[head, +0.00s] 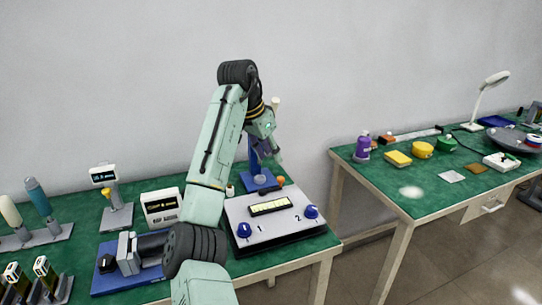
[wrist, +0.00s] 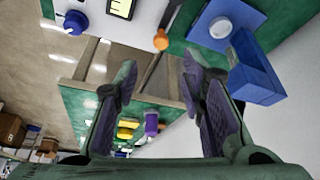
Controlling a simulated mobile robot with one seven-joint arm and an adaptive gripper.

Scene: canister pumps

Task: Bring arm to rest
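My arm rises from the bottom of the head view, bends at a high elbow and comes down over the left bench. My gripper (head: 268,152) hangs above the back of that bench, near a blue stand (head: 258,183). In the wrist view the two fingers of my gripper (wrist: 160,78) are spread wide with nothing between them. The blue stand (wrist: 257,80) shows beyond the right finger in the wrist view, apart from it as far as I can tell.
A blue-based device (head: 128,265), a white display box (head: 161,205) and a scale-like stand (head: 115,213) sit left of my arm. A right bench (head: 395,185) holds a purple bottle (head: 362,146), yellow items and a lamp (head: 482,100). A gap separates the benches.

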